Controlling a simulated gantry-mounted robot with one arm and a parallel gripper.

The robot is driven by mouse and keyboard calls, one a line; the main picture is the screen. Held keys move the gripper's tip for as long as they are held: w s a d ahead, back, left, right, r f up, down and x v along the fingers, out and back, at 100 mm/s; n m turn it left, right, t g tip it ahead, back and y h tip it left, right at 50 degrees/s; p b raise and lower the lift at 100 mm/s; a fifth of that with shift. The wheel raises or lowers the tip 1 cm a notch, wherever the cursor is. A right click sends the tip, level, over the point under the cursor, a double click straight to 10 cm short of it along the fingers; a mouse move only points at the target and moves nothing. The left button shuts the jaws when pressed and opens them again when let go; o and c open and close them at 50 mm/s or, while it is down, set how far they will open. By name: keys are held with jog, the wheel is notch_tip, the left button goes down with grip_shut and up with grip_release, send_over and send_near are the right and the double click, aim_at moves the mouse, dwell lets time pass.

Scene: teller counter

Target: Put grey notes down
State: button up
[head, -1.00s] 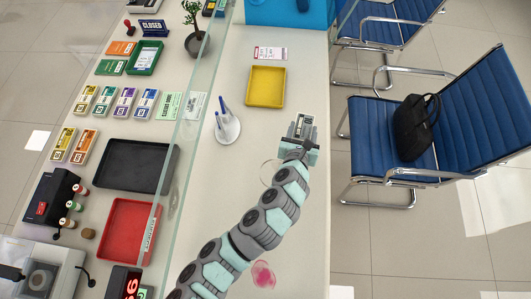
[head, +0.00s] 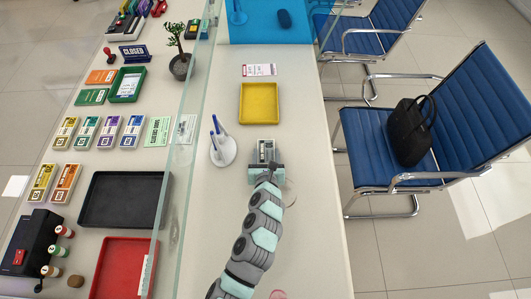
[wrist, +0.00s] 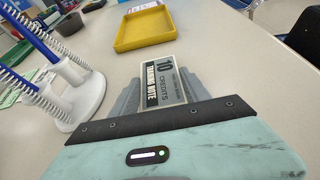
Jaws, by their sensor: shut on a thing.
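My gripper (head: 264,153) is shut on the grey notes (wrist: 164,84), a small stack with a grey-and-white face reading "10 CREDITS" and "TRAINING NOTE". In the wrist view the stack sticks out between the fingers. In the head view my gripper is above the customer side of the counter, on the near side of the yellow tray (head: 259,103) and apart from it. The yellow tray is empty and also shows ahead of the notes in the wrist view (wrist: 143,29). I cannot tell how high the notes are above the counter.
A white pen stand (head: 223,151) with blue pens is close to the left of my gripper. A glass screen (head: 187,120) runs along the counter further left. A paper slip (head: 259,70) lies beyond the yellow tray. Bare counter (head: 305,130) is to the right.

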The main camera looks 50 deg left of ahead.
aim_at(266, 152)
jog(key=shift+f, duration=0.1)
jog(key=o, duration=1.5)
jog(key=shift+o, duration=0.2)
jog(key=shift+s+d+r, duration=0.1)
jog(key=shift+d+r, duration=0.05)
jog(key=shift+r, duration=0.15)
jog(key=shift+p+v, duration=0.65)
jog(key=shift+v, duration=0.35)
jog(key=shift+o, duration=0.4)
jog(key=shift+v, duration=0.8)
